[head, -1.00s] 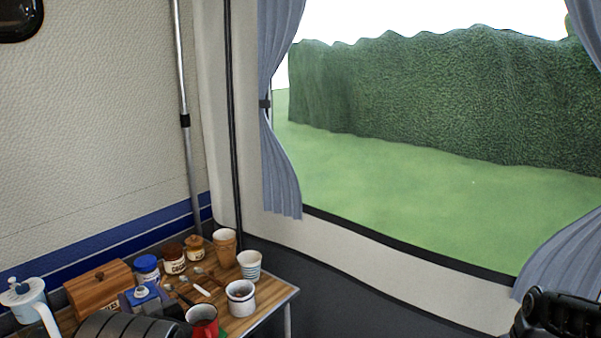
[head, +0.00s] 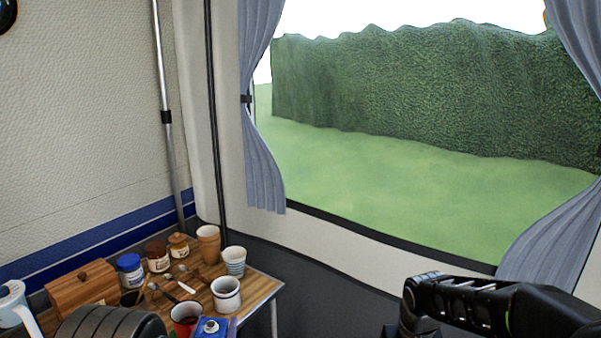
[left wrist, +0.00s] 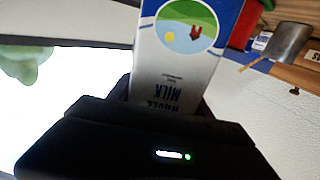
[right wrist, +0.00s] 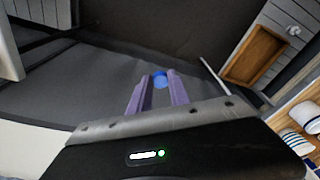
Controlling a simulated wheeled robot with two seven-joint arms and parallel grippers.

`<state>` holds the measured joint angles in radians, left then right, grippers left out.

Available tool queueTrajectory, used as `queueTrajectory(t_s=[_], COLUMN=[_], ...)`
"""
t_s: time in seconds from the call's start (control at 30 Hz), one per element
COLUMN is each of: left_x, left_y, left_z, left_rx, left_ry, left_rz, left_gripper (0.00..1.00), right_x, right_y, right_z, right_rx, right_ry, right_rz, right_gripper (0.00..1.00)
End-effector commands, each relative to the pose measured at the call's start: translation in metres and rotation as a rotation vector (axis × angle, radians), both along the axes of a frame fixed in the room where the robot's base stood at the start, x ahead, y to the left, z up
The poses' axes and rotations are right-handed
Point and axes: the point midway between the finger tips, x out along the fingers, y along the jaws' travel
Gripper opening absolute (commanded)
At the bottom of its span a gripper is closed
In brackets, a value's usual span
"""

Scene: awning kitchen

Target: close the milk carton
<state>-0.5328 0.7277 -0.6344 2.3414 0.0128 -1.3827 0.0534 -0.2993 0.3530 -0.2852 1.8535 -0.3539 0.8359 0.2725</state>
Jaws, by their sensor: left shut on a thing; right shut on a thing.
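The milk carton (head: 213,328) shows its blue top and pale round spout at the bottom of the head view, in front of the red mug. Its white and blue printed side fills the left wrist view (left wrist: 178,62). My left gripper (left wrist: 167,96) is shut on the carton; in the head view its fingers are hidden. My right gripper (right wrist: 158,90) is shut on a small round blue cap (right wrist: 160,78), held between its purple-grey fingertips. The cap is apart from the carton. In the head view my right arm comes in from the lower right, its gripper out of sight.
The wooden table (head: 262,284) bears a red mug (head: 186,314), a white mug (head: 226,290), a striped cup (head: 234,258), stacked brown cups (head: 208,240), jars, spoons and a wooden box (head: 80,290). A white-and-blue pot (head: 14,300) stands at the left. Space right of the table looks clear.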

Motion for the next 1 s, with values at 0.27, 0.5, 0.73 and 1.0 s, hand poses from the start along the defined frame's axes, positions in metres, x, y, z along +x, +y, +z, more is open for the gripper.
queueTrajectory(t_s=[0.27,0.5,0.73,1.0], left_x=[0.0,0.0,0.0,-0.007], left_y=[0.007,0.007,0.007,-0.004], left_z=[-0.002,-0.001,-0.002,-0.005], left_rx=[0.0,0.001,0.0,-0.002], left_ry=[-0.001,-0.001,-0.001,0.003], left_rz=[0.015,0.015,0.012,-0.064], left_gripper=[0.0,0.0,0.0,0.0], right_x=[0.001,0.001,0.001,0.001], right_y=[0.017,0.017,0.017,0.017], right_z=[0.004,0.004,0.004,0.004], right_rx=[0.0,0.0,0.0,0.0], right_ry=[0.0,0.0,0.0,0.0], right_rz=[0.038,0.037,0.037,0.037], right_gripper=[0.0,0.0,0.0,0.0])
